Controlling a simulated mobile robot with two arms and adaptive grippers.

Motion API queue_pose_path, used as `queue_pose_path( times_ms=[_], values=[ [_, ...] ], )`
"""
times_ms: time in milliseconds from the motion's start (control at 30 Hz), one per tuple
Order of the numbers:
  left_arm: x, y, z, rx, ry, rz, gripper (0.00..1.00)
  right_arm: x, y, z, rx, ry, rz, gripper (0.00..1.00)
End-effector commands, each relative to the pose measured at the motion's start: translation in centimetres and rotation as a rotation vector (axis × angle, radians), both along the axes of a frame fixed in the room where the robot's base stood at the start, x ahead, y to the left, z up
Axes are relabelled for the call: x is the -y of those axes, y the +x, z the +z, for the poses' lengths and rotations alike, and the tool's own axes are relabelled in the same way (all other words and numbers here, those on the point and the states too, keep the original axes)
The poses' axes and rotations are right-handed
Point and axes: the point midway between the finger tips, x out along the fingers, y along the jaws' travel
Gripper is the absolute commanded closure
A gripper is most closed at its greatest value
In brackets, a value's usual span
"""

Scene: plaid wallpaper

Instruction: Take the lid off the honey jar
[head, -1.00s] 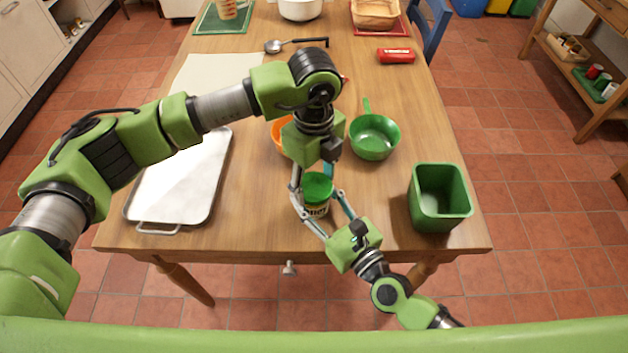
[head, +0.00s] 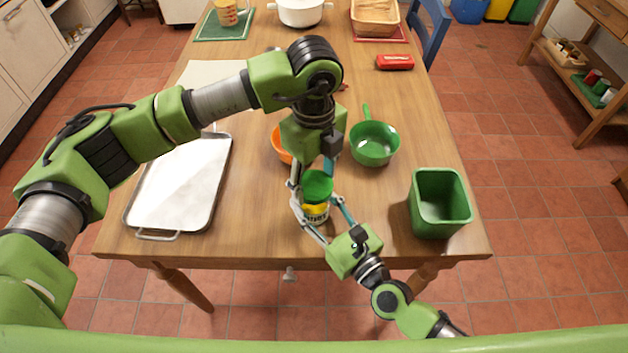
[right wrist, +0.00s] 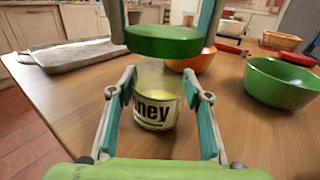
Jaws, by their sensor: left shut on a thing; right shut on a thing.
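The honey jar (head: 316,214) stands upright near the table's front edge, with a white label and yellow contents; its label shows in the right wrist view (right wrist: 155,108). My right gripper (head: 319,209) is shut on the jar's sides from the front right. The round green lid (head: 318,184) is between the fingers of my left gripper (head: 314,180), which points down from above and is shut on it. In the right wrist view the lid (right wrist: 163,41) is level and raised over the jar; clear glass shows below it.
A green bin (head: 440,205) stands at the table's right front corner. A green pan (head: 374,145) and a partly hidden orange bowl (head: 281,146) are behind the jar. A metal tray (head: 180,187) lies to the left. Bare table lies between jar and bin.

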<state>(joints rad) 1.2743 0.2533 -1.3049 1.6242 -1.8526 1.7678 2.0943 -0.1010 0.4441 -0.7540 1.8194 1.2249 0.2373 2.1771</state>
Motion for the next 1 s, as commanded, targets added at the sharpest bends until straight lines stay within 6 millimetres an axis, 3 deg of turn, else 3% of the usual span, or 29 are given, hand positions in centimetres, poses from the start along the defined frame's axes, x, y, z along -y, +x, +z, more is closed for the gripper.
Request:
queue_pose_path(
  times_ms=[200,433,467,500,533,867,1000],
  values=[
    [0.0,0.0,2.7,0.001,0.000,0.000,0.73,0.0,0.0,-0.1,-0.002,-0.002,0.001,1.00],
    [0.0,0.0,3.0,-0.001,-0.001,0.000,0.73,0.0,-0.1,-0.1,-0.002,-0.002,0.001,1.00],
    [0.0,0.0,3.0,-0.001,-0.001,0.000,0.73,0.0,-0.1,-0.1,-0.002,-0.002,0.001,0.50],
    [0.0,0.0,2.9,-0.001,-0.001,0.000,0.73,0.0,0.0,-0.1,-0.002,-0.001,0.001,0.40],
    [0.0,0.0,2.9,-0.001,-0.001,0.000,0.73,0.0,0.0,-0.1,-0.002,-0.001,0.001,0.36],
    [0.0,0.0,2.9,-0.001,-0.001,0.000,0.73,0.0,-0.1,-0.1,-0.001,-0.001,0.000,0.36],
    [0.0,0.0,2.9,-0.001,-0.001,0.000,0.73,0.7,-1.0,-0.1,-0.001,-0.003,0.001,0.36]
  ],
)
